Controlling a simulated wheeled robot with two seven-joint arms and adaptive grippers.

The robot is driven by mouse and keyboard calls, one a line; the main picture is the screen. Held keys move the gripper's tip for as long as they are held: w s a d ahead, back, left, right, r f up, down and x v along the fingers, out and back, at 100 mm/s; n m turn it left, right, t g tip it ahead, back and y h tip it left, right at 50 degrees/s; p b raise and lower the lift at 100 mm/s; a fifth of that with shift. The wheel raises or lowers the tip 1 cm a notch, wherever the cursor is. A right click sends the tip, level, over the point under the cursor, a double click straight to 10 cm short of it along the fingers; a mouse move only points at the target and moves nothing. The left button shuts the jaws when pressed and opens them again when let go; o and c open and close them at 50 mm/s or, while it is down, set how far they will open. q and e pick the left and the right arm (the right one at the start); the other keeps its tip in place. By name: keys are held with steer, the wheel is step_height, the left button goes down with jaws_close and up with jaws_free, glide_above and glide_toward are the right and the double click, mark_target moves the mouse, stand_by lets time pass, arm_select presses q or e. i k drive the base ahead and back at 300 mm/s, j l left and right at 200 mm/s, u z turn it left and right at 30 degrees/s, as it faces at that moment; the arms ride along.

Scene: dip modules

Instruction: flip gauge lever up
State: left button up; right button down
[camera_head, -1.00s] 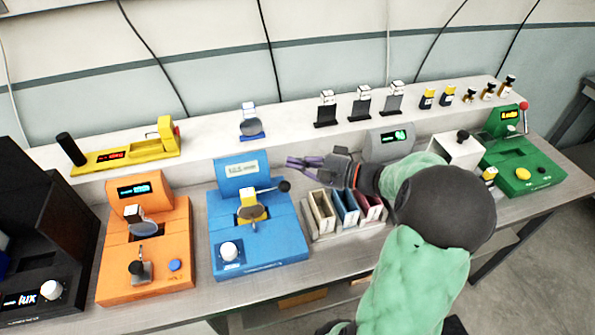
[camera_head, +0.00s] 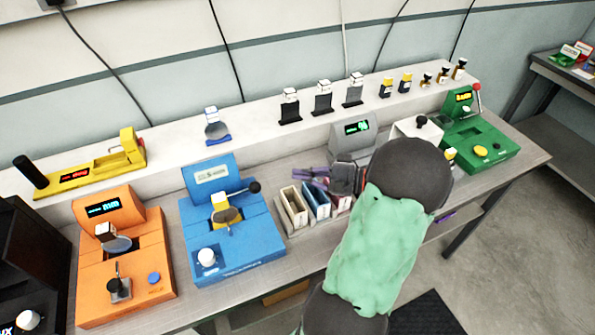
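The blue machine (camera_head: 262,232) has a lever with a black ball knob (camera_head: 254,187), which sticks out to the right near its display; I cannot tell for sure that this is the gauge lever. A yellow device (camera_head: 95,165) on the shelf has a black handle (camera_head: 30,171) tilted at its left end. My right gripper (camera_head: 312,178) has purple fingers and looks open and empty. It appears over the slotted bins, right of the blue knob and apart from it. My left gripper is not in view.
The slotted bins (camera_head: 293,207) stand right of the blue machine, partly hidden by my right arm. An orange machine (camera_head: 125,285) stands left, a grey display unit (camera_head: 352,137) behind, and a green machine (camera_head: 495,153) with a red-ball lever at right. Small modules line the shelf.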

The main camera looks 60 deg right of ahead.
mark_target(242, 191)
steer(key=k, duration=1)
